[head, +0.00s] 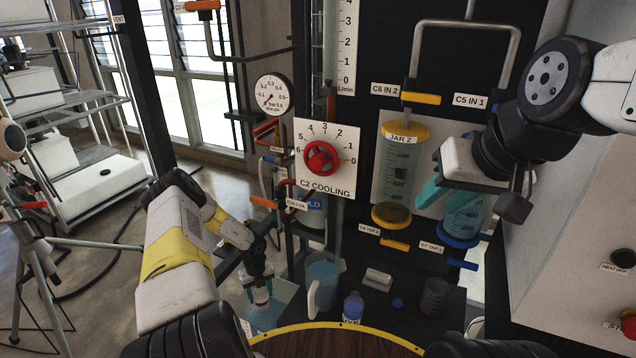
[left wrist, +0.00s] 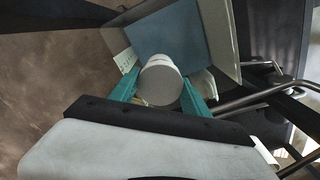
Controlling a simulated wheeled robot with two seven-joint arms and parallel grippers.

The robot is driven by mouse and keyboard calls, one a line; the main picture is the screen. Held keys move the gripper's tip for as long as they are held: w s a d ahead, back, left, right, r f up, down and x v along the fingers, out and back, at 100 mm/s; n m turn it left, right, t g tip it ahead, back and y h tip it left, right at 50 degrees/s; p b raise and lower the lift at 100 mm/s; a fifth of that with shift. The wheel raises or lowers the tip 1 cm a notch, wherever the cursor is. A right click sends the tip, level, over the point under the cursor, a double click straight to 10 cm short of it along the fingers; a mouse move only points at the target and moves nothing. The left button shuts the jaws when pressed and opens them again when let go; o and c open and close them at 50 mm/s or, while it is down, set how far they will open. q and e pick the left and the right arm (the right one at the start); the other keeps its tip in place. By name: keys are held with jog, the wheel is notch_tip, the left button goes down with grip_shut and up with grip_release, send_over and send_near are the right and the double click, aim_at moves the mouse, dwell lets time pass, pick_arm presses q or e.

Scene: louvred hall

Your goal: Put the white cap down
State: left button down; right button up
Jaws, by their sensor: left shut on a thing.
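The white cap (left wrist: 160,84) is between the two teal fingers of my left gripper (left wrist: 161,92) in the left wrist view. Its round, flat grey-white end faces the camera. In the head view my left gripper (head: 259,284) points down at the lower left, with the white cap (head: 262,297) small at its fingertips. It is over a pale tray with a blue floor (left wrist: 178,38); whether the cap touches it is unclear. My right gripper (head: 445,197) is at the right, its teal fingers apart, in front of a blue-based jar.
A clear jug (head: 322,283), a blue bottle (head: 352,307), a small blue cap (head: 398,303), a white block (head: 377,278) and a dark beaker (head: 434,297) stand right of the left gripper. The cooling dial panel (head: 325,178) rises behind. A round wooden top (head: 330,343) is in front.

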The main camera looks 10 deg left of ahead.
aim_at(261, 299)
pick_arm(q)
jog(key=shift+f, duration=1.95)
jog(key=shift+r, duration=0.1)
